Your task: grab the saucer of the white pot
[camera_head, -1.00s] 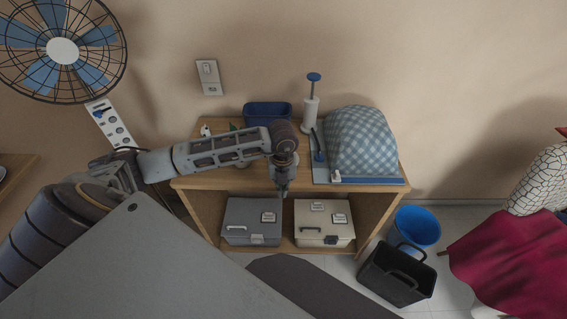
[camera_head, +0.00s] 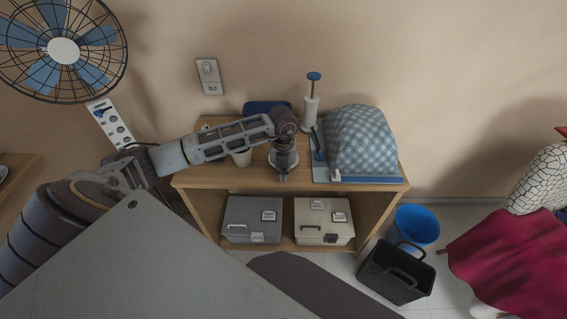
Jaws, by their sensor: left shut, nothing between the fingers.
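My left gripper (camera_head: 282,177) points down over the front middle of the shelf top, to the right of the pot. It is shut and empty. I cannot tell whether its tips touch the wood. My right gripper is not in view.
On the shelf unit (camera_head: 210,180), a blue container (camera_head: 266,107) and a white pump bottle (camera_head: 311,108) stand at the back. A checked cloth-covered dome (camera_head: 362,142) fills the right side. Two boxes sit below, grey (camera_head: 250,218) and cream (camera_head: 323,222).

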